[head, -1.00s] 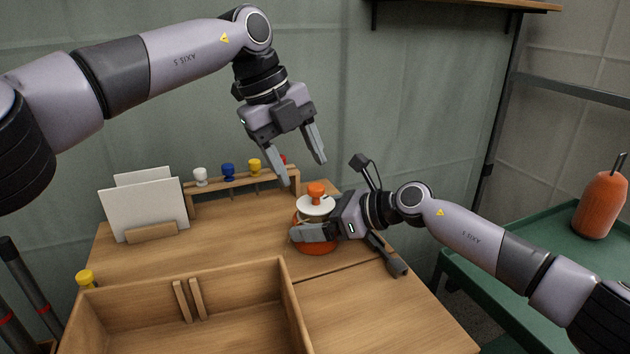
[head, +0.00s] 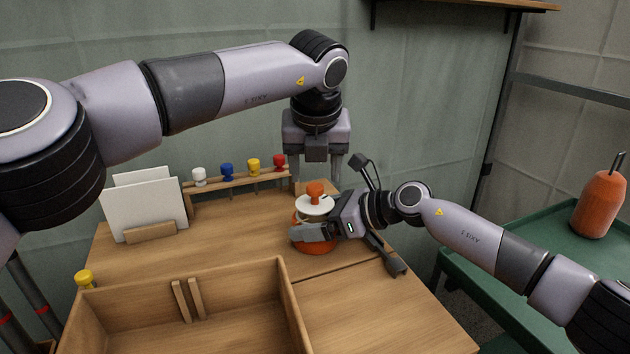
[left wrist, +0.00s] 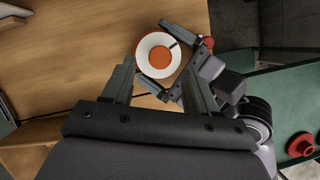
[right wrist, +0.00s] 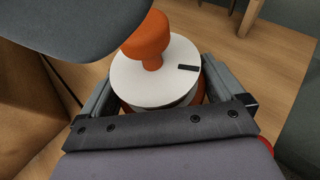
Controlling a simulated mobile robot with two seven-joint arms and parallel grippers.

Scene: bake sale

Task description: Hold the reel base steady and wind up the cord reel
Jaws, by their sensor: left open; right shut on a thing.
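The cord reel stands upright on the wooden table, with an orange base (head: 316,248), a white disc top (head: 314,206) and an orange knob (head: 316,190). My right gripper (head: 312,231) is shut around the reel's lower part from the right; its fingers flank the reel in the right wrist view (right wrist: 150,95). My left gripper (head: 316,178) is open, pointing down, above and behind the knob. In the left wrist view the knob (left wrist: 160,57) and disc (left wrist: 146,73) lie beyond and between its open fingers. A dark mark (right wrist: 189,68) shows on the disc.
An open wooden box (head: 190,275) fills the table's front left. White cards in a wooden holder (head: 150,231) stand at the left. A rack (head: 235,182) with several coloured knobs runs along the back. A green cart (head: 540,255) with an orange bottle (head: 600,200) stands right.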

